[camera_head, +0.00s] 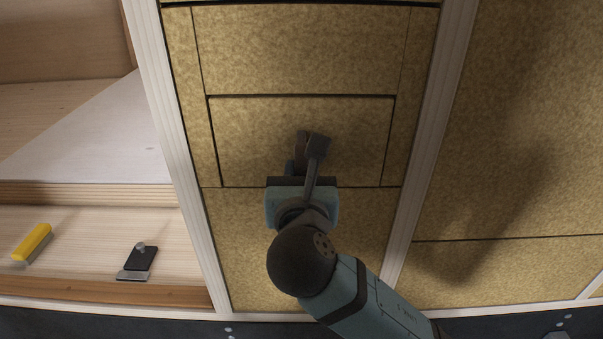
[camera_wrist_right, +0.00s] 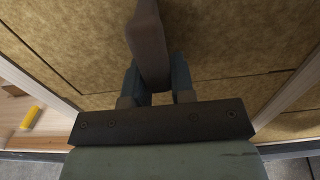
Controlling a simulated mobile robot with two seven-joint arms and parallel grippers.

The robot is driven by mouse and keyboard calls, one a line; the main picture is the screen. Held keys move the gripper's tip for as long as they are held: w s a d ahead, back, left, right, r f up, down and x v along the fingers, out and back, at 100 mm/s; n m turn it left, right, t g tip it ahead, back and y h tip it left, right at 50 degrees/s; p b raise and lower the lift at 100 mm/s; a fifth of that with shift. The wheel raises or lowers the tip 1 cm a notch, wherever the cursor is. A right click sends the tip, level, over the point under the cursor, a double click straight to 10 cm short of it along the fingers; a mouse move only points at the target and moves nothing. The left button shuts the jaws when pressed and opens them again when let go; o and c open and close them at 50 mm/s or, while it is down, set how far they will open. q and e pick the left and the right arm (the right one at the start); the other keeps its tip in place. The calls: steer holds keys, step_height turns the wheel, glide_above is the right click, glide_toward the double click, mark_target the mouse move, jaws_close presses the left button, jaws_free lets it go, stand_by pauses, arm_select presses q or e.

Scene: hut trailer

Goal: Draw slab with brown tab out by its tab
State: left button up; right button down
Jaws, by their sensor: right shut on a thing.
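The slab (camera_head: 245,135) is a tan, speckled insulation panel set in the wall bay, with dark gaps along its top and sides. Its brown tab (camera_head: 300,150) stands out from its face, partly hidden by my right gripper (camera_head: 301,168). In the right wrist view the tab (camera_wrist_right: 148,45) runs between the two blue fingers of my right gripper (camera_wrist_right: 155,80), which are shut on it. The gripper body covers part of the slab's lower edge. My left gripper is not in view.
Pale wooden studs (camera_head: 185,150) and (camera_head: 430,140) flank the bay. Other tan panels (camera_head: 300,50) fit closely around the slab.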

steer(key=shift+s, duration=0.15)
steer(key=s, duration=0.7)
stand_by(1.2)
steer(key=shift+s, duration=0.1)
steer(key=s, duration=0.6)
stand_by(0.6)
